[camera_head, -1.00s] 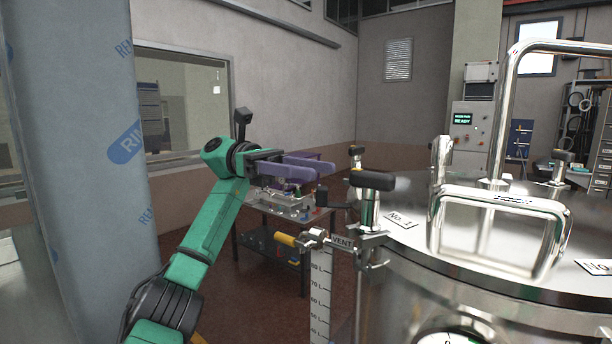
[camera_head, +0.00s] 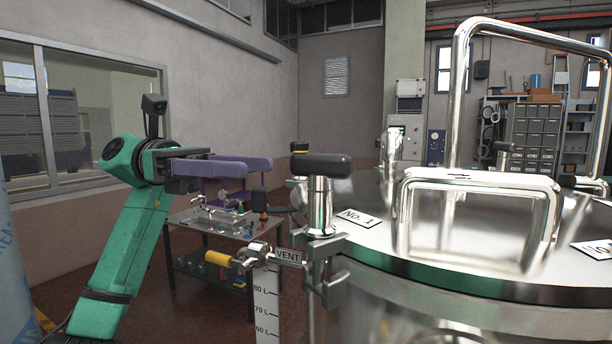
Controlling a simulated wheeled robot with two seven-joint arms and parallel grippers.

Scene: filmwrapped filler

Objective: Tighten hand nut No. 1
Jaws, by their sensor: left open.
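Hand nut No. 1 (camera_head: 327,166) has a black bar-shaped handle on a shiny metal stem and clamp at the near left rim of the steel tank lid (camera_head: 430,240). The label "No. 1" (camera_head: 358,217) lies on the lid to its right. My left gripper (camera_head: 270,165) has purple fingers and comes in from the left at about the height of the handle. It is open and empty, its fingertips a little left of the handle in the picture; I see no contact. My right gripper is not in view.
A bent steel handle (camera_head: 480,175) stands on the lid. A work table (camera_head: 175,225) with small parts stands behind my left arm.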

